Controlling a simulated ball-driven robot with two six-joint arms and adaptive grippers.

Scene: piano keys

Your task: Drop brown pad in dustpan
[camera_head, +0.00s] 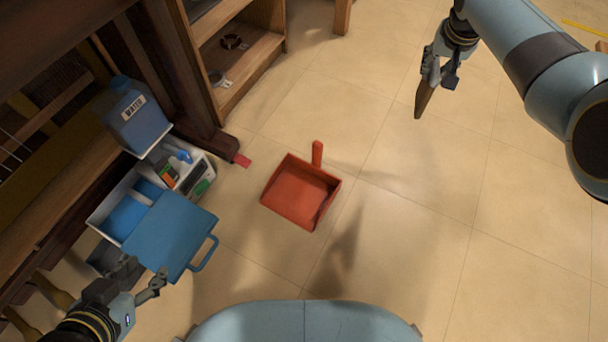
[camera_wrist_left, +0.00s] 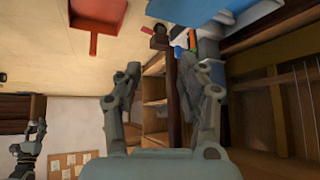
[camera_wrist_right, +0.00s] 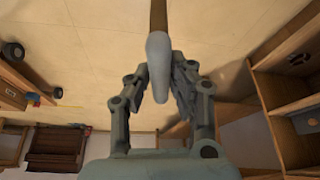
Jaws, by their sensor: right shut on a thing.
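The orange-red dustpan (camera_head: 292,196) lies on the tiled floor in the middle of the head view, its handle toward the far side. Part of it shows in the left wrist view (camera_wrist_left: 97,14). My right gripper (camera_head: 437,76) is shut on a thin brown piece, which looks like the brown pad (camera_head: 424,101), hanging above the floor to the right of and beyond the dustpan. In the right wrist view a brown strip (camera_wrist_right: 158,14) with a pale grey rounded end sits between the fingers. My left gripper (camera_wrist_left: 158,72) is open and empty, near the blue lid.
A white box with a blue lid (camera_head: 172,232) stands at the left, with a blue water container (camera_head: 136,113) and small items. A wooden shelf (camera_head: 245,65) is at the back left. Floor between the dustpan and my right gripper is clear.

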